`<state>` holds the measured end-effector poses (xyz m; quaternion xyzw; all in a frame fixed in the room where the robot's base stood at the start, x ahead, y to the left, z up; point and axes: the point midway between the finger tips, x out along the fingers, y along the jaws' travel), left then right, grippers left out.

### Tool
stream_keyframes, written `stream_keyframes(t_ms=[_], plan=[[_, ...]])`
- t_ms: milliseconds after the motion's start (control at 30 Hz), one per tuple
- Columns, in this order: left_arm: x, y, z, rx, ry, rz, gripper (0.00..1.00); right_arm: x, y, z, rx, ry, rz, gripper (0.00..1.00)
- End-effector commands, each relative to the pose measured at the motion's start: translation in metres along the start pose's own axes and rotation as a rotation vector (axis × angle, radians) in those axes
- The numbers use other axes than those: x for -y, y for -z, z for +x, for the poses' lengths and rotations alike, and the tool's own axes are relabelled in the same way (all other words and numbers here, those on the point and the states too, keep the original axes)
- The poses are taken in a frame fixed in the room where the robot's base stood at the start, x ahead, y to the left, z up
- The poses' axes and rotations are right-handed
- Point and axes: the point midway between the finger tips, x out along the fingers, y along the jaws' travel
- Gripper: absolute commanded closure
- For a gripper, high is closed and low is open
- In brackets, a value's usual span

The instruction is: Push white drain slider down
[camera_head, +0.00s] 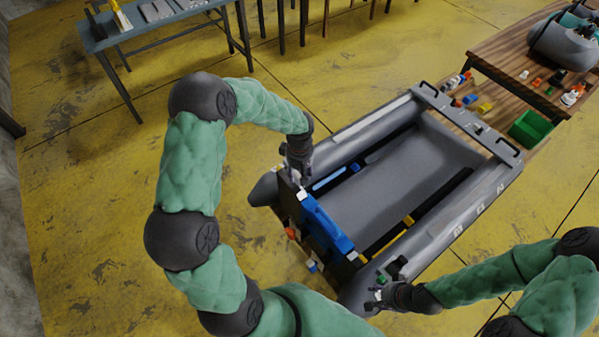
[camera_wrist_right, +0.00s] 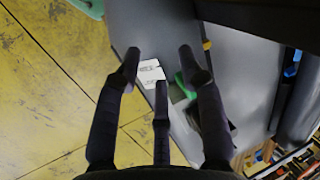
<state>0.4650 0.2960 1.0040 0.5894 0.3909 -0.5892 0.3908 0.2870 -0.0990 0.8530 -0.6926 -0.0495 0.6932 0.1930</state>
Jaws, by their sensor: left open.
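The grey inflatable boat (camera_head: 400,180) lies in the middle of the head view. Its near transom carries a blue part (camera_head: 325,225) and small white pieces, one at its left end (camera_head: 302,196) and one at its right end (camera_head: 352,255). I cannot tell which is the drain slider. My left gripper (camera_head: 300,180) is open at the transom's left end; its fingertips are small and partly hidden. My right gripper (camera_head: 380,284) is open over the boat's near right tube. In the right wrist view, a white marked patch (camera_wrist_right: 150,73) and a green piece (camera_wrist_right: 181,84) show between its spread fingers.
A wooden table (camera_head: 515,55) with small coloured parts and a green bin (camera_head: 530,128) stands at the right. A blue-grey bench (camera_head: 140,28) stands at the upper left. The yellow floor (camera_head: 90,200) is clear at the left.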

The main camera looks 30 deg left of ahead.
Motion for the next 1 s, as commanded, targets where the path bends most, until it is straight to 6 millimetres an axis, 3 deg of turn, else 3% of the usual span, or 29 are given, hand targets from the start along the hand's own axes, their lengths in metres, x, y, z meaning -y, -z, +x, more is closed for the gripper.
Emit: stream_keyframes(t_ms=[333,1000], plan=[[0.0,0.0,-0.004,0.0,0.0,0.0,0.53,0.001,0.0,-0.003,0.0,0.0,0.0,0.6],[0.0,0.0,-0.061,0.0,-0.001,0.001,0.53,0.01,-0.001,-0.029,0.0,0.0,0.0,0.6]])
